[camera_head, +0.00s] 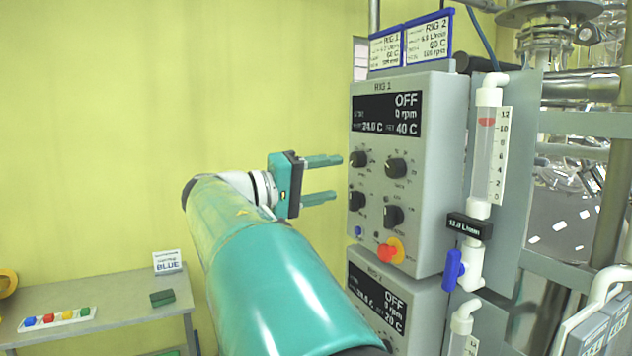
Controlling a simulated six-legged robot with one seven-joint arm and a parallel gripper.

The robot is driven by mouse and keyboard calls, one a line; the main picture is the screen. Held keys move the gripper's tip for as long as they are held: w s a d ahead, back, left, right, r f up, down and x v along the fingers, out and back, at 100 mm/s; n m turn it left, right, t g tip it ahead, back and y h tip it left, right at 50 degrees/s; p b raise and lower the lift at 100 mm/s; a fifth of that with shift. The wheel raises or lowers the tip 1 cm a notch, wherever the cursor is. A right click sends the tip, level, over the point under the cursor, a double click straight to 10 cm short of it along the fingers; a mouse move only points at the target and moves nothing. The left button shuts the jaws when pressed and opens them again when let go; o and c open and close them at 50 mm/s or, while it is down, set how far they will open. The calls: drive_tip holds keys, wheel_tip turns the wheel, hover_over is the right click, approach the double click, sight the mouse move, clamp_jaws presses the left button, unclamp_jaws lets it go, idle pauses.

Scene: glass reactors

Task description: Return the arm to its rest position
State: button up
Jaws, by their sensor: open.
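My gripper (322,178) is in the middle of the head view, at the end of my teal arm, which reaches up and forward from the bottom. Its two teal fingers point right and are spread apart with nothing between them. The fingertips are close to the left edge of the grey RIG 1 control panel (438,236). They look level with its upper and lower left knobs; I cannot tell whether they touch it. The panel's display (387,115) reads OFF, 0 rpm and 24.0 C.
Below RIG 1 is a second panel (369,290), also OFF. A flow meter (487,150) with a blue valve handle (453,270) stands right of them, before metal framework. A grey bench (105,320) with coloured buttons stands at lower left. Open space lies before the yellow wall (100,120).

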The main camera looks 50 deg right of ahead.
idle(0.3)
drive_tip(key=s+a+f+n+t+y, duration=0.1)
drive_tip(key=a+f+n+t+y, duration=0.3)
drive_tip(key=a+f, duration=1.2)
drive_tip(key=s+a+f+n+t+y, duration=0.1)
drive_tip(key=a+f+n+t+y, duration=0.4)
drive_tip(key=a+f, duration=1.2)
drive_tip(key=a+t+y, duration=0.4)
drive_tip(key=y, duration=0.3)
drive_tip(key=shift+s+t+y, duration=0.3)
drive_tip(key=shift+t+y, duration=0.1)
drive_tip(key=shift+d, duration=0.1)
drive_tip(key=c, duration=0.5)
drive_tip(key=shift+d, duration=0.1)
drive_tip(key=shift+d, duration=0.1)
